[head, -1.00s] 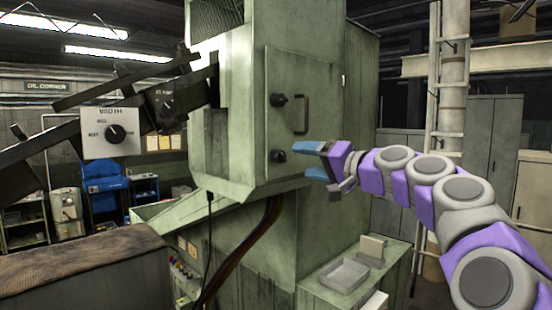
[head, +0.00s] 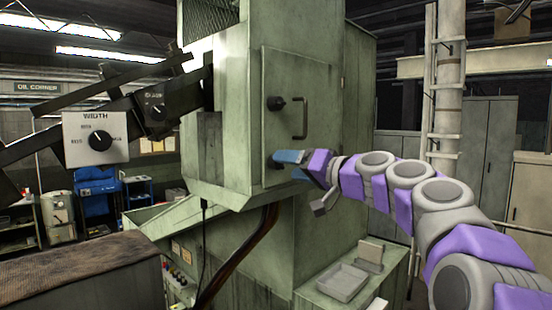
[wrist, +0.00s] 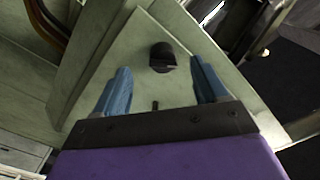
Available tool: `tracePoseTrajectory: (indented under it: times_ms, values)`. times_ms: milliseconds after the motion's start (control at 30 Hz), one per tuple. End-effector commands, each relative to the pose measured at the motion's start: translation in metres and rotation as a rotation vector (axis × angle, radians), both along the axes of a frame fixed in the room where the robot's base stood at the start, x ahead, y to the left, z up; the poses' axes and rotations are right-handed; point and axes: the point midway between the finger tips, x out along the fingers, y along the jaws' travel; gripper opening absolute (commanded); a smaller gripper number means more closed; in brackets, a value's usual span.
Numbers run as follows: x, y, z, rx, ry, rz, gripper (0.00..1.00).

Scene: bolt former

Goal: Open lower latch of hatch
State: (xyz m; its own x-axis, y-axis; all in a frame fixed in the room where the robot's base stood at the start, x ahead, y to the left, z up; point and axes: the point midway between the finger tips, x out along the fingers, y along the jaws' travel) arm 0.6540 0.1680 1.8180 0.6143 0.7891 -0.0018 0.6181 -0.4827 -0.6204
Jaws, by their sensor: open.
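The green hatch (head: 312,90) is closed on the side of the green machine, with a dark handle (head: 301,118) near its middle. The upper latch (head: 276,103) is a black knob on the hatch's left side. My gripper (head: 284,164) is open at the hatch's lower left corner, and its blue fingers mostly hide the lower latch in the head view. In the wrist view, the lower latch (wrist: 162,57) is a black knob just beyond and between the open fingers (wrist: 163,85). The fingers do not appear to touch it.
A grey tray (head: 343,281) sits on a green ledge below my arm. A ladder and pipe (head: 447,100) stand behind at the right. A dark cable hangs below the machine housing. A width selector box (head: 96,138) is at the left.

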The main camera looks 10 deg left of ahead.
Motion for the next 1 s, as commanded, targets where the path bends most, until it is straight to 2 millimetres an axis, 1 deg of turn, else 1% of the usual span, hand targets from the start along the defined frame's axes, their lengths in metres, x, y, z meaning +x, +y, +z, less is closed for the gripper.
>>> tracePoseTrajectory:
  times_ms: [33,200,333,533,700,1000]
  values:
    - [0.005,0.008,0.003,-0.001,0.001,0.003,0.72]
    - [0.020,0.026,0.003,0.001,0.000,-0.001,0.72]
    - [0.020,0.025,-0.005,-0.075,-0.095,-0.002,0.72]
    - [0.020,0.024,-0.004,-0.212,-0.274,-0.004,0.72]
    - [0.020,0.025,-0.005,-0.273,-0.352,0.000,0.72]
    - [0.021,0.025,-0.001,-0.368,-0.475,-0.002,0.72]
